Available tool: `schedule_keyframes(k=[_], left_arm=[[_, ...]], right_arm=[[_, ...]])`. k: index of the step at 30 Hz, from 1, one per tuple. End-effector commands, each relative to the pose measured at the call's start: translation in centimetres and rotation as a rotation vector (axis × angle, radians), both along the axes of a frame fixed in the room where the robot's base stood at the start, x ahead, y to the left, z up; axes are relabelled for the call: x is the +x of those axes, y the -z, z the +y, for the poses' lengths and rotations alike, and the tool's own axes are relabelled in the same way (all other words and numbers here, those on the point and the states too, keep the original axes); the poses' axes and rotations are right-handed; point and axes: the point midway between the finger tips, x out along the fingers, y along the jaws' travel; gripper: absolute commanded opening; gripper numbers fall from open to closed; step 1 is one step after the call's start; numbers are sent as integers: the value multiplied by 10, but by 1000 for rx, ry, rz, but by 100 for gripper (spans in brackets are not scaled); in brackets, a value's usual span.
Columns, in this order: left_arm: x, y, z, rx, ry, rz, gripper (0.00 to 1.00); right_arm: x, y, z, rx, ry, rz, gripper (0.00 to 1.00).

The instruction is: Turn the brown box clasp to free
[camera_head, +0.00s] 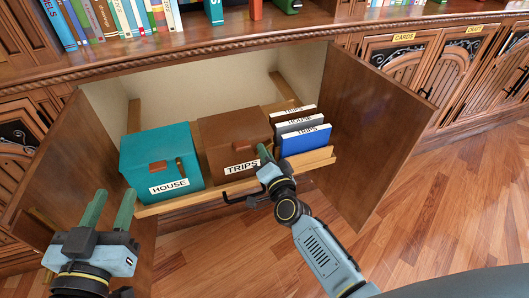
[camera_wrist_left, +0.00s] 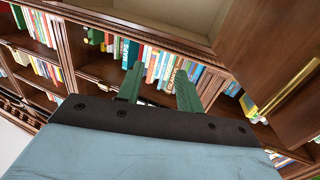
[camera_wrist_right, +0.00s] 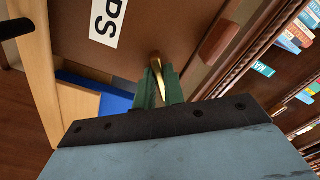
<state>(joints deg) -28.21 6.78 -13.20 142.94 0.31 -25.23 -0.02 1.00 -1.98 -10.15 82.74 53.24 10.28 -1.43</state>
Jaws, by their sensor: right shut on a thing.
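The brown box (camera_head: 225,131), labelled TRIPS, stands upright in the open cabinet. Its front and label also show in the right wrist view (camera_wrist_right: 104,22). My right gripper (camera_head: 264,159) is at the right part of its front. In the right wrist view, my right gripper (camera_wrist_right: 159,88) is shut on a brass-coloured clasp (camera_wrist_right: 156,63) on that front. The gripper hides the clasp in the head view. A reddish-brown tab (camera_wrist_right: 217,40) is on the box front beside the clasp. My left gripper (camera_head: 111,207) is open and empty at the lower left, clear of the boxes.
A teal box (camera_head: 160,154) labelled HOUSE stands to the left. Blue and white folders (camera_head: 305,140) stand close on the right. A wooden ledge (camera_head: 160,207) runs below them. The open cabinet doors flank the boxes; the right door (camera_head: 375,130) stands near my right arm.

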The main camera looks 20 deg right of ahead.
Motion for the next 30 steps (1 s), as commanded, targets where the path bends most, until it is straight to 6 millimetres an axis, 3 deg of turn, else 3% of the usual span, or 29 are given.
schedule_keyframes(k=[8, 15, 30], left_arm=[[0, -7, -2, -15, 3, -47, 36], [-1, -24, -5, -45, 11, -142, 36], [-4, -41, -7, -76, 17, -245, 36]], right_arm=[[0, 3, -1, 262, 0, 10, 0], [0, 5, -2, 458, 0, 17, 0], [0, 6, -2, 665, 0, 24, 0]])
